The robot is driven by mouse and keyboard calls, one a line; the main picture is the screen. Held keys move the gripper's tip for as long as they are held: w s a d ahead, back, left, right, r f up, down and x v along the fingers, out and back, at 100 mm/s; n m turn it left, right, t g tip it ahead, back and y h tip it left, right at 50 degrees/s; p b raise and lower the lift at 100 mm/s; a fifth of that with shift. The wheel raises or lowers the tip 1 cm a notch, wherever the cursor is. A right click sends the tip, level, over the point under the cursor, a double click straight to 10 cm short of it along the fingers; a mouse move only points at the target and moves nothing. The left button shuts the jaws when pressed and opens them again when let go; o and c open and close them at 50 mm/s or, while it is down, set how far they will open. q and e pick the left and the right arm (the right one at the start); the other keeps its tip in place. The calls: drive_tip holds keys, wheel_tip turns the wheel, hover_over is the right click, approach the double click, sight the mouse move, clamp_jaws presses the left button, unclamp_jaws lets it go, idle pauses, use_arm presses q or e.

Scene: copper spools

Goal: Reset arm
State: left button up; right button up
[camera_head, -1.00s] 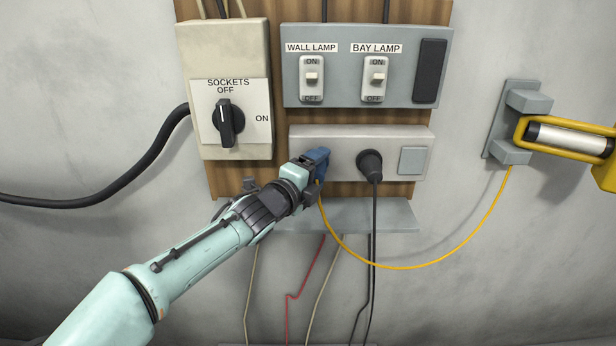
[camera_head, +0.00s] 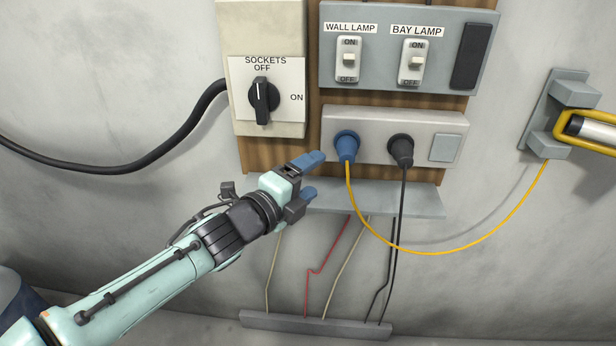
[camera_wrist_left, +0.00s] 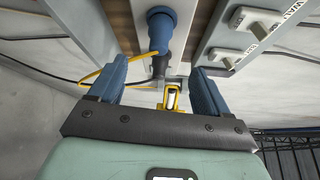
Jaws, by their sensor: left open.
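My left gripper (camera_head: 308,177) is open and empty, with its blue fingertips just left of and below the blue plug. The blue plug (camera_head: 346,146) sits in the left socket of the grey socket box (camera_head: 374,152), with a yellow cable hanging from it. In the left wrist view, the blue plug (camera_wrist_left: 160,30) stands ahead, beyond the gap between the open fingers (camera_wrist_left: 158,88), apart from them. My right gripper does not show.
A black plug (camera_head: 400,150) sits in the right socket. The rotary sockets switch (camera_head: 262,97) is at the left, two lamp switches (camera_head: 348,62) above. A grey shelf (camera_head: 400,199) juts out below. A yellow lamp (camera_head: 590,130) hangs in a bracket at the right.

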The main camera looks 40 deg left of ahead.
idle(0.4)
